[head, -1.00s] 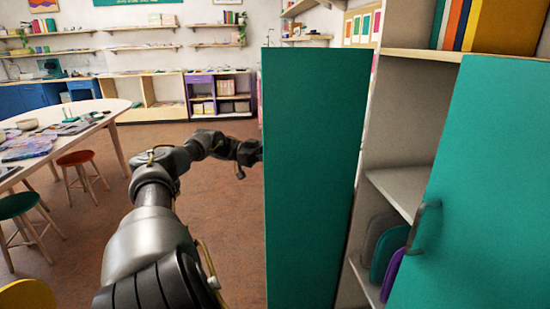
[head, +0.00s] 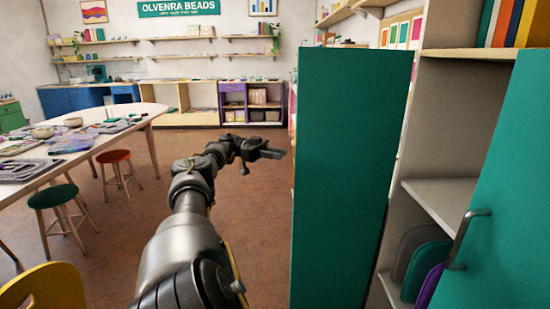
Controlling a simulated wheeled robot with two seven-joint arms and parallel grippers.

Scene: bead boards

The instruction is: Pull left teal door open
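The left teal door (head: 348,185) stands swung out from the cabinet, a tall flat panel seen at a steep angle in the head view. Its handle is not visible. My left gripper (head: 272,153) is just left of the door's outer edge, with a narrow gap between them in the picture. Its fingers point right toward the door and hold nothing I can see; whether they are parted is too small to tell. The right teal door (head: 505,200) with its grey handle (head: 466,238) fills the right side. My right gripper is not in view.
The open cabinet shows a pale shelf (head: 450,205), with rounded teal, grey and purple items below and books (head: 515,22) on top. A table (head: 100,145) with stools (head: 56,197) stands left. A yellow chair (head: 45,288) is at lower left. The brown floor between is free.

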